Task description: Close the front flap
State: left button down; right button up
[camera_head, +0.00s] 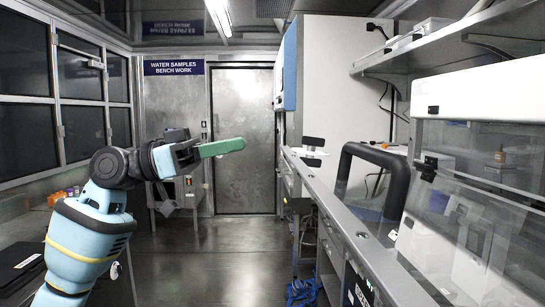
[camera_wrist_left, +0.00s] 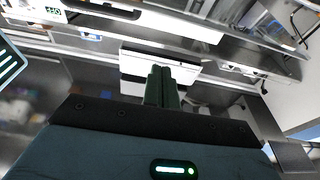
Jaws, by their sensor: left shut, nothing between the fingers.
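A clear-panelled cabinet (camera_head: 470,90) stands on the bench at the right of the head view. Its clear front flap (camera_head: 480,180) has a dark catch (camera_head: 428,166) near its left end; how far it stands open is hard to tell. My left gripper (camera_head: 240,145) is raised at centre left, over the aisle and well apart from the cabinet. Its green fingers are shut together, empty, and point right. They also show shut in the wrist view (camera_wrist_left: 162,72). My right gripper is not in view.
A thick black bent bar (camera_head: 375,155) rises over the bench edge left of the cabinet. The long bench (camera_head: 345,225) runs along the right. Windows line the left wall, and a metal door (camera_head: 243,140) closes the far end.

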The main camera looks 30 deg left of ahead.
pick_arm(q)
jog(key=r+p+x, duration=0.1)
jog(key=p+x, duration=0.2)
jog(key=x, duration=0.6)
notch_tip(320, 180, down, 5)
jog(key=shift+w+d+r, duration=0.1)
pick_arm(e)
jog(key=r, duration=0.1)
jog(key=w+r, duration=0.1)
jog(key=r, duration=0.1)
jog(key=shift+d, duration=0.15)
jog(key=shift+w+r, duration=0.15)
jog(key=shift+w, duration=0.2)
